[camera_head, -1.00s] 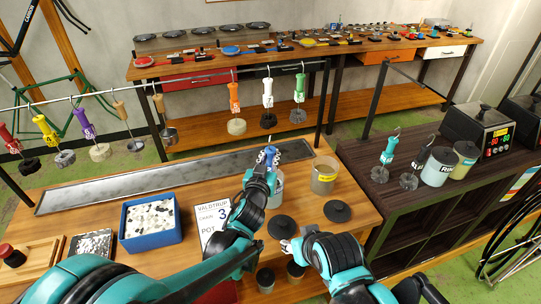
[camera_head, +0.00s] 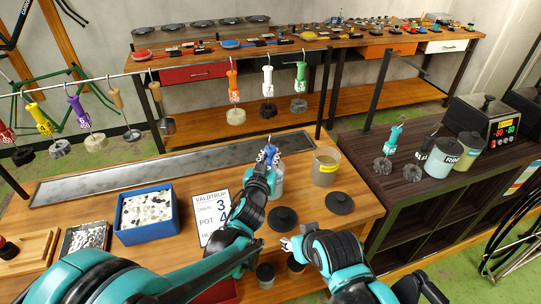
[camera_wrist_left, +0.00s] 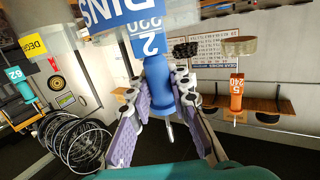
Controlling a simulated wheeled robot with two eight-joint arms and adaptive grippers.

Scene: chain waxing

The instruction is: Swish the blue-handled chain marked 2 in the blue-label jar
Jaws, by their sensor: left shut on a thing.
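My left gripper (camera_head: 268,161) is shut on the blue handle (camera_wrist_left: 153,88) marked 2, just above the blue-label jar (camera_head: 277,184). In the left wrist view, which looks upside down, purple-grey fingers flank the handle. The jar's blue label (camera_wrist_left: 112,14) with white letters shows beyond the handle's tag. The chain under the handle is hidden, so I cannot tell how deep it sits in the jar. My right gripper (camera_head: 289,243) is low near the front of the table, partly hidden by its own wrist; its finger opening is unclear.
A yellow-label jar (camera_head: 325,168) stands close right of the blue-label jar. Dark lids (camera_head: 283,219) lie in front. A sign (camera_head: 213,216) and a blue bin (camera_head: 147,214) are to the left. Several handled chains hang from a rail (camera_head: 200,67) behind.

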